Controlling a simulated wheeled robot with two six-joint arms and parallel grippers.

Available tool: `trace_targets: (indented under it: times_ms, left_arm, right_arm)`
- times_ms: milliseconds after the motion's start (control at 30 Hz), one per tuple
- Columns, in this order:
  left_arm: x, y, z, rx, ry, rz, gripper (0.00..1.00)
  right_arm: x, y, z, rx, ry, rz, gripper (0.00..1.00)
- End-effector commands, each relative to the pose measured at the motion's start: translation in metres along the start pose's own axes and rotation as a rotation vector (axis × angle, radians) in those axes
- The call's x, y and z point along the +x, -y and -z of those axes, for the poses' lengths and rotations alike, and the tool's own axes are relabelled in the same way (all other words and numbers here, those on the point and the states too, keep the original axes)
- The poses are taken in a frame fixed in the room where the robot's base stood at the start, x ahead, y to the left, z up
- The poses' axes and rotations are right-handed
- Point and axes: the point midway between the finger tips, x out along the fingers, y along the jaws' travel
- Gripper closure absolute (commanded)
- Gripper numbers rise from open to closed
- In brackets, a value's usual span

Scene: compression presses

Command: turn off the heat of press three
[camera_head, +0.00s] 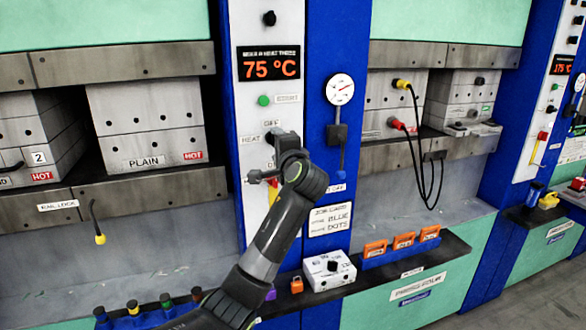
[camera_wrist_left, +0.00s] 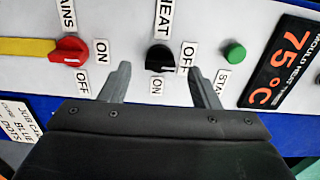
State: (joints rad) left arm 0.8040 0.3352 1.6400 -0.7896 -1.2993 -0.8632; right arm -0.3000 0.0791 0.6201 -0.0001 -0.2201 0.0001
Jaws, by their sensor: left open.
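The heat knob (camera_wrist_left: 160,57) is black and sits on press three's white control strip, beside the HEAT, OFF and ON labels in the left wrist view. I cannot tell for sure which label it points to. My left gripper (camera_wrist_left: 160,82) is open, its two fingers apart on either side of the knob; I cannot tell whether they touch the panel. In the head view my left gripper (camera_head: 264,165) is in front of the strip by the HEAT label and hides the knob. The mould heat display (camera_head: 269,66) reads 75 °C. My right gripper is not in view.
A green start button (camera_head: 264,100) is above the HEAT label. A red mains knob (camera_wrist_left: 69,52) is close by in the wrist view. A gauge (camera_head: 340,89) is on the blue column, with a white box (camera_head: 329,269) below. Moulds marked HOT (camera_head: 148,120) stand left.

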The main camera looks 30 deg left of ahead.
Motion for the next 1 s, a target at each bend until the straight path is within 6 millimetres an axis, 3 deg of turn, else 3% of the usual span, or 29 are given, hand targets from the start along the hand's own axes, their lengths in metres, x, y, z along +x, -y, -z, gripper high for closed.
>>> trace_targets:
  times_ms: [300,500,700,1000]
  left_arm:
    - [-0.077,-0.005,0.002,-0.009,-0.007,-0.003,0.44]
    - [-0.115,-0.004,0.001,-0.006,-0.005,-0.005,0.44]
    - [-0.134,-0.002,0.001,-0.003,-0.002,-0.003,0.44]
    - [-0.138,-0.001,0.000,-0.001,-0.001,-0.002,0.44]
  right_arm:
    - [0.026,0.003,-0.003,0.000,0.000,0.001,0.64]
    - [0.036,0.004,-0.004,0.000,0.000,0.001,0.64]
    - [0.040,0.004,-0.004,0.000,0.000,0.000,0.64]
    - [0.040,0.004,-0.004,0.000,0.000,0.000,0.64]
